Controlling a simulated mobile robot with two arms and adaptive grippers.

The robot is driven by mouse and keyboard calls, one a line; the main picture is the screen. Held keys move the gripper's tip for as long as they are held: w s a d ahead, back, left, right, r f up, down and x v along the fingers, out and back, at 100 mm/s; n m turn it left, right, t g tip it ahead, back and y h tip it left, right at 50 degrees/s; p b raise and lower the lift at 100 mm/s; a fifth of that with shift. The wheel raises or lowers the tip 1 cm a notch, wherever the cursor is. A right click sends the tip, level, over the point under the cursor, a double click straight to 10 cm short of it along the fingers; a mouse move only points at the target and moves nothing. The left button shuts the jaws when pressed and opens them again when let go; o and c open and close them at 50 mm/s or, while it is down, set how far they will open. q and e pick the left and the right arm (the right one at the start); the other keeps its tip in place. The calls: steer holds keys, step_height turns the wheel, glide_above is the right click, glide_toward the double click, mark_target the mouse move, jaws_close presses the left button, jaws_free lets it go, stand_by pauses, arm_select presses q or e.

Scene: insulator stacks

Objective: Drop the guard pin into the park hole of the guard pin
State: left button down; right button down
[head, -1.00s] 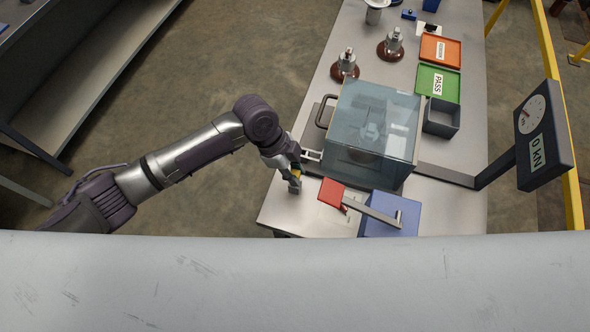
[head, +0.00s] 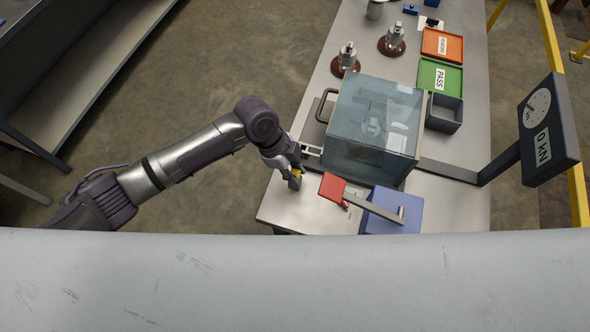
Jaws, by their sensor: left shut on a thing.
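My left gripper (head: 295,181) is over the near left corner of the bench, left of the red-handled lever and just below the bracket beside the clear guard box (head: 372,130). It is shut on the guard pin, of which only a small yellow bit (head: 297,173) shows between the dark fingers. The rest of the pin is hidden by the gripper. I cannot make out the park hole; it is too small or hidden. My right gripper is not in view.
A red-handled lever (head: 333,187) with a grey bar reaches over a blue block (head: 393,211) close to the right. A dial gauge reading 0 kN (head: 545,130) stands at right. Insulators, an orange tray (head: 443,45) and a green tray (head: 440,76) lie farther back.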

arm_select(q)
steer(key=c, duration=0.9)
jaws_free()
steer(key=v, duration=1.2)
